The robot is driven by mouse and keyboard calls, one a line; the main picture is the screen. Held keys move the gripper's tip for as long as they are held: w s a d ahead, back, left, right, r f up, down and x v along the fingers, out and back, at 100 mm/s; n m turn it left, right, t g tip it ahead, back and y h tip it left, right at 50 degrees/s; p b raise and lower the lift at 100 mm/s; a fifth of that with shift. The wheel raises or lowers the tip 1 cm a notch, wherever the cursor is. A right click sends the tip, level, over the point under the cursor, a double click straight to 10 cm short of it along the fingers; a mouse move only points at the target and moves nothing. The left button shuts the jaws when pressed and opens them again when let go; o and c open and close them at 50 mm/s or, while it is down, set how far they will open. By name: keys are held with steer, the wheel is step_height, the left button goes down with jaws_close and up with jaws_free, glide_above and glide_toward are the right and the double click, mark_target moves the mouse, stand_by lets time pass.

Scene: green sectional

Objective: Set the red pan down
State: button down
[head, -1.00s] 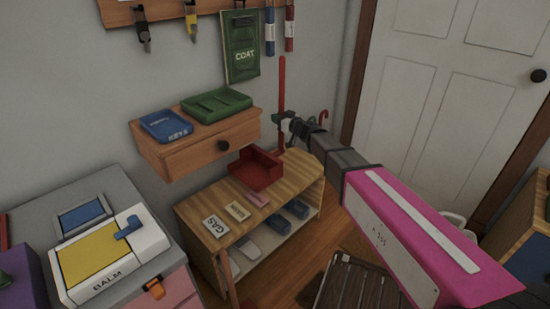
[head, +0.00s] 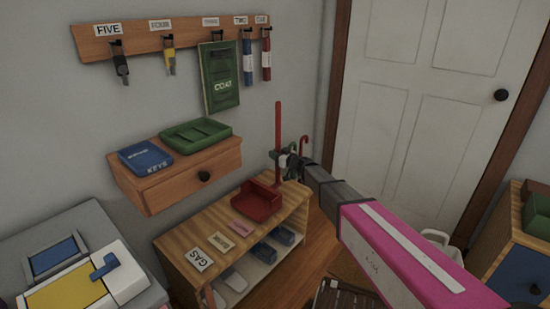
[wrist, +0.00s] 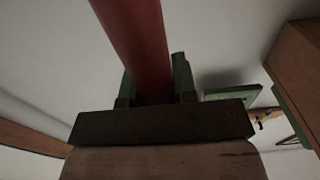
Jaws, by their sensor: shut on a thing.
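The red pan (head: 257,204) is a shallow red tray with a long upright red handle (head: 278,130). In the head view its tray is level at the right part of the wooden shelf top (head: 190,237); I cannot tell whether it touches the wood. My gripper (head: 280,158) is shut on the handle, above the tray. In the wrist view the red handle (wrist: 137,45) runs between the green fingers (wrist: 155,88), leaning slightly; the tray is out of that view. The gripper hides part of the handle's lower length.
Labels (head: 220,242) lie along the shelf's front edge; shoes (head: 275,243) are below. A wall drawer (head: 180,188) with green and blue trays overhangs at the left. A hook rail (head: 165,38) is above. A red hooked handle (head: 303,146) is just right of my gripper.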

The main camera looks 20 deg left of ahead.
steer(key=shift+f, duration=0.7)
steer(key=c, duration=0.9)
jaws_free()
steer(key=shift+f, duration=0.1)
steer(key=v, duration=1.2)
